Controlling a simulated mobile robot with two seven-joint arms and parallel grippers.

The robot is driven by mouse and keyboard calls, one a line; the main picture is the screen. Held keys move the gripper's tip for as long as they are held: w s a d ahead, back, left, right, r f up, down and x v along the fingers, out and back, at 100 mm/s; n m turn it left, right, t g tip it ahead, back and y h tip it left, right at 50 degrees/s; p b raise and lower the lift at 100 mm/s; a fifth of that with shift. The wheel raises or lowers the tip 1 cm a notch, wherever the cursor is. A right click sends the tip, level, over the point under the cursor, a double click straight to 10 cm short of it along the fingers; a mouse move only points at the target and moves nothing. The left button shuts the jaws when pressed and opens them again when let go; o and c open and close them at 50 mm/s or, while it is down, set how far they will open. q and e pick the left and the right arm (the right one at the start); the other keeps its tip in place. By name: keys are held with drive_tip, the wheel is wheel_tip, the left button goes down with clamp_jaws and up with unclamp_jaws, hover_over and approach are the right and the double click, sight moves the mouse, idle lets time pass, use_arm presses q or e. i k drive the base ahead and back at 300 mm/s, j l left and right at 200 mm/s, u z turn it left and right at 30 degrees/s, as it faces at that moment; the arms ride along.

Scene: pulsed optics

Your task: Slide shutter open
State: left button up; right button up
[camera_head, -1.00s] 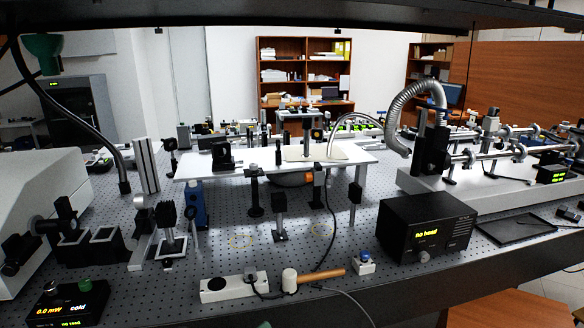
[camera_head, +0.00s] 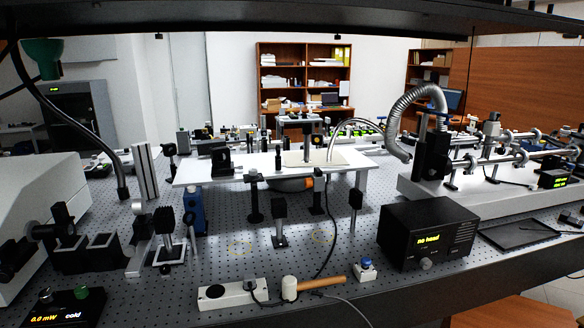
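No part is clearly recognisable as the shutter. On the left of the bench, a black finned block (camera_head: 164,220) stands on a post over a small framed base. A tall grey metal plate (camera_head: 146,172) stands upright behind it. I cannot tell whether any is open or closed. Neither of my grippers is in view.
A black box (camera_head: 428,236) reading "no head" stands at right. A meter (camera_head: 66,308) reads "0.0 mW cold".

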sight(27, 246)
drive_tip(key=u, duration=1.65)
drive_tip(key=i+j+z, duration=0.2)
drive_tip(key=j, duration=0.6)
drive_tip(key=i+j+z, duration=0.15)
drive_tip(key=j, duration=0.7)
drive_tip(key=i+j+z, duration=0.2)
drive_tip(key=j, duration=0.7)
drive_tip(key=j+z, duration=0.2)
drive_tip(key=j, duration=0.7)
drive_tip(key=i, duration=0.05)
